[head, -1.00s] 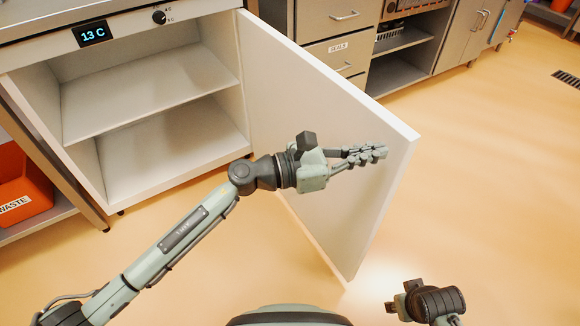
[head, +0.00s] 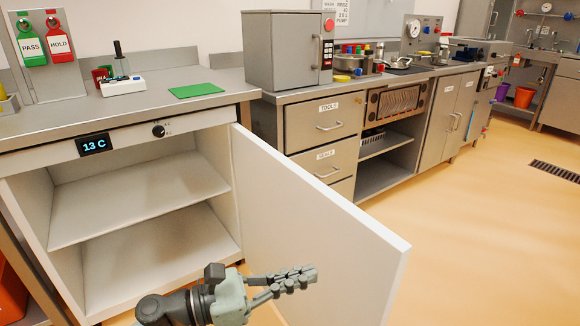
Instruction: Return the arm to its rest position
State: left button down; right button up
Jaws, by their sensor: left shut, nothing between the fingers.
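My left gripper (head: 306,276) is in the lower middle of the head view, in front of the open white cabinet door (head: 315,225). Its fingers are together, point right and hold nothing. I cannot tell whether it touches the door; no contact shows. The white cabinet (head: 140,213) behind it stands open with an empty shelf and a display reading 13 C (head: 94,144). My right gripper is outside the view.
The door sticks out toward me, its free edge at the right. An orange bin (head: 12,295) is at the lower left. The counter holds a green mat (head: 196,90) and a grey box appliance (head: 289,52). Open floor (head: 490,230) lies to the right.

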pick_arm(q)
jog(key=w+a+n+t+y, duration=0.7)
jog(key=w+a+n+t, duration=0.3)
jog(key=n, duration=0.9)
jog(key=s+a+f+n+y, duration=0.2)
jog(key=a+f+n+y, duration=0.8)
jog(key=a+f+n, duration=0.5)
jog(key=s+a+f+n+g+y, duration=0.1)
jog(key=s+f+n+g, duration=0.5)
jog(key=s, duration=0.6)
jog(key=s+a+f+n+g+y, duration=0.1)
jog(key=s+a+f+n+g, duration=0.3)
jog(key=s+f, duration=0.7)
jog(key=n+g, duration=0.2)
jog(key=n, duration=0.2)
jog(key=shift+s+a+f, duration=0.2)
jog(key=shift+s+f, duration=0.1)
jog(key=shift+s, duration=0.05)
jog(key=shift+w, duration=0.1)
